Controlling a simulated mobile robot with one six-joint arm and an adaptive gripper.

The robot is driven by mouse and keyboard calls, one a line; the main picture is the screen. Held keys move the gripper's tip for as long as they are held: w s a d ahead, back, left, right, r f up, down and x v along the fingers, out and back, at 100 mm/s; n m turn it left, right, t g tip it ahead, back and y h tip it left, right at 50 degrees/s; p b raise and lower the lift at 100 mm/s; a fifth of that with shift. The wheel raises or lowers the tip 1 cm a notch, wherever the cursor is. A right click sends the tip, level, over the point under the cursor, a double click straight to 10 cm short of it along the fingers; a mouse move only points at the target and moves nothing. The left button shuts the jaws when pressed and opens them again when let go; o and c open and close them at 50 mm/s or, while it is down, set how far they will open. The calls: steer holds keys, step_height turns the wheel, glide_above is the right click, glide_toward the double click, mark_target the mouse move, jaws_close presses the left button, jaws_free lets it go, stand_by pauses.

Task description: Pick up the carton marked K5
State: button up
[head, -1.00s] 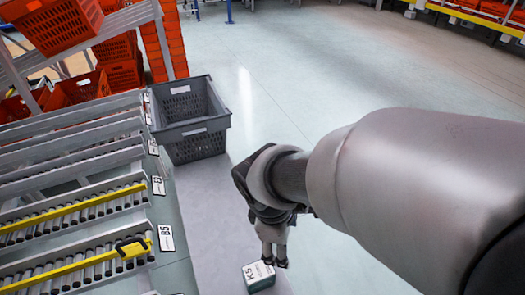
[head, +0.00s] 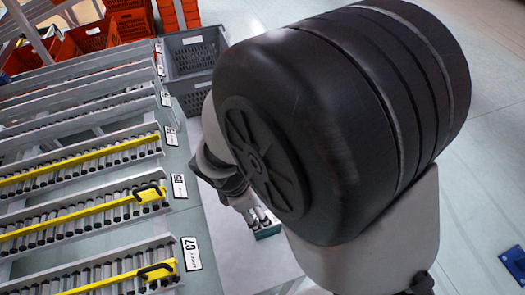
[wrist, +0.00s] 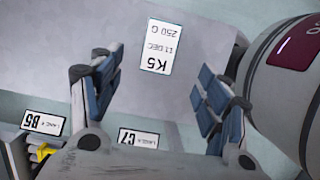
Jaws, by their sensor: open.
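The carton marked K5 (head: 267,231) is a small green box with a white label on top. It sits on the grey surface, partly hidden by my gripper and arm in the head view. In the wrist view its white K5 label (wrist: 161,47) shows upside down, ahead of and between the fingers. My gripper (wrist: 153,68) is open, with a blue-padded finger at each side and nothing between them. In the head view my gripper (head: 252,214) is close to the carton. I cannot tell whether it touches it.
A grey crate (head: 195,98) stands at the far end of the grey surface (head: 225,255). Roller lanes with yellow bars (head: 80,162) and tags such as C7 (head: 191,253) run along the left. Orange totes (head: 88,38) stand behind. Open floor lies to the right.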

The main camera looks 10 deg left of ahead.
mark_target(275, 229)
steer(key=b+x, duration=0.6)
steer(key=x, duration=0.9)
steer(key=shift+f, duration=0.2)
steer(key=c, duration=1.3)
